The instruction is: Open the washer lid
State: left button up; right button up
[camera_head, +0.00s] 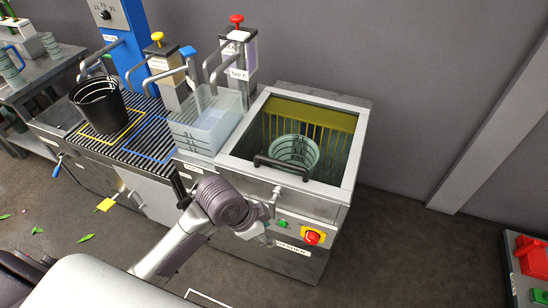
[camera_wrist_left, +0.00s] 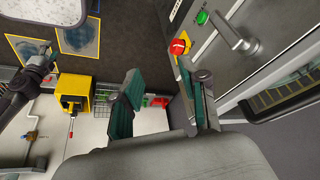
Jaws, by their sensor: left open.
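The washer (camera_head: 325,205) is a steel box at the centre right of the head view. Its top looks covered by a clear lid lying flat, with a black handle (camera_head: 283,167) at the front edge. Behind it a clear bucket (camera_head: 293,152) and yellow bristles show. My left gripper (camera_head: 258,236) is in front of the washer's front panel, below the handle, and mostly hidden by its own wrist. In the left wrist view its fingers (camera_wrist_left: 167,88) are apart and empty. A dark shape at the far left there may be my right gripper (camera_wrist_left: 30,78); its jaws are unclear.
A red stop button (camera_head: 312,237), a green button (camera_head: 283,224) and a silver lever (camera_head: 276,198) stick out from the front panel. A sink bench with a black bucket (camera_head: 97,106) and clear crate (camera_head: 205,125) adjoins the left.

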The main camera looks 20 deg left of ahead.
pick_arm(q)
jog(key=w+a+r+m, duration=0.3)
jog(key=w+r+m, duration=0.25)
jog(key=w, duration=0.45)
jog(key=m+g+h, duration=0.1)
jog(key=m, duration=0.2)
send_near(276, 161)
jog(key=shift+n, duration=0.25)
jog(key=p+x, duration=0.1)
jog(key=x, duration=0.7)
jog(key=shift+d+f+p, duration=0.1)
jog(key=shift+f+p, duration=0.2)
jog(key=shift+f, duration=0.05)
grip_shut()
jog(key=shift+r, duration=0.1)
